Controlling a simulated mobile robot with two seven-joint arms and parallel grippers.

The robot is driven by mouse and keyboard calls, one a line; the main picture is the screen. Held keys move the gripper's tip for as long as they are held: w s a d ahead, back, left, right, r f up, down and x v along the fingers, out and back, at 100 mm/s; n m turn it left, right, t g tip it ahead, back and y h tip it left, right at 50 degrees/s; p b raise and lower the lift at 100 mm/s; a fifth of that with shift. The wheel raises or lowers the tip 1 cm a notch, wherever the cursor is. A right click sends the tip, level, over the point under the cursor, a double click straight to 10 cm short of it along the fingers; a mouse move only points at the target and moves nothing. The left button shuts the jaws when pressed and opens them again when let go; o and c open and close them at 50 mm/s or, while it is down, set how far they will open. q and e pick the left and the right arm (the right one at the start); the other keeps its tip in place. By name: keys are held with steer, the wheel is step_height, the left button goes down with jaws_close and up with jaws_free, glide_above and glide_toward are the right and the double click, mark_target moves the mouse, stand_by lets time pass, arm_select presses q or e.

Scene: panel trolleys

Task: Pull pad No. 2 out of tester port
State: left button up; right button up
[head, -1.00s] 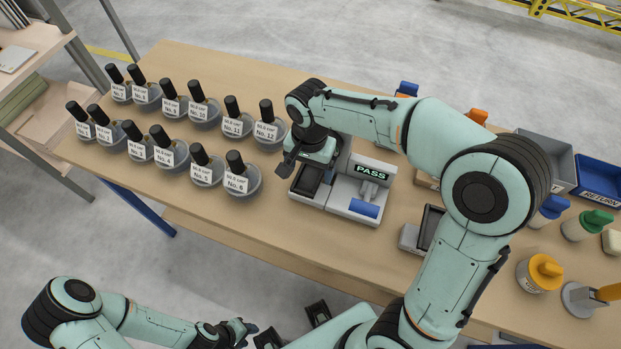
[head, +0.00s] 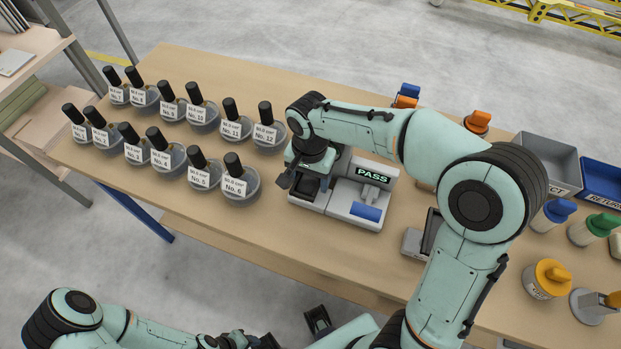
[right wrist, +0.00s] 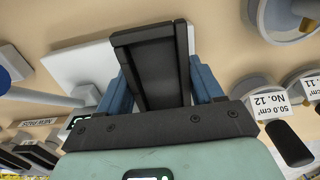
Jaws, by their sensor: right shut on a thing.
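The tester (head: 342,209) stands on the bench, its screen reading PASS. My right gripper (head: 300,184) reaches down over the black port at its left side. In the right wrist view, the blue fingers of my right gripper (right wrist: 163,88) stand either side of a black channel-shaped piece (right wrist: 155,62) against the pale tester body (right wrist: 82,68). The gripper is shut on a dark thing, taken as pad No. 2; its number is hidden, and how far it sits in the port cannot be told. My left gripper (head: 235,341) is at the bottom edge, partly cut off; its jaws are unclear.
Two rows of numbered flasks, including No. 6 (head: 241,185), stand left of the tester. A grey crate (head: 549,163), a blue RETURN crate (head: 600,178) and colour-capped jars stand at right. A small black-lined holder (head: 415,243) is right of the tester. Bare bench lies in front.

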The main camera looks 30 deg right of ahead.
arm_select(q)
steer(key=shift+w+r, duration=0.1)
steer(key=shift+r, duration=0.05)
arm_select(e)
steer(key=shift+r, duration=0.2)
arm_select(q)
steer(key=shift+w+r+p, duration=0.3)
steer(key=shift+r+p, duration=0.3)
steer(key=shift+p, duration=0.05)
arm_select(e)
steer(key=shift+r, duration=0.8)
steer(key=shift+r+p, duration=0.9)
steer(key=shift+r, duration=0.55)
steer(key=shift+r+p, duration=1.25)
steer(key=shift+r, duration=1)
arm_select(q)
steer(key=w+r, duration=0.4)
steer(key=r, duration=0.1)
steer(key=shift+r, duration=0.3)
steer(key=shift+s, duration=0.1)
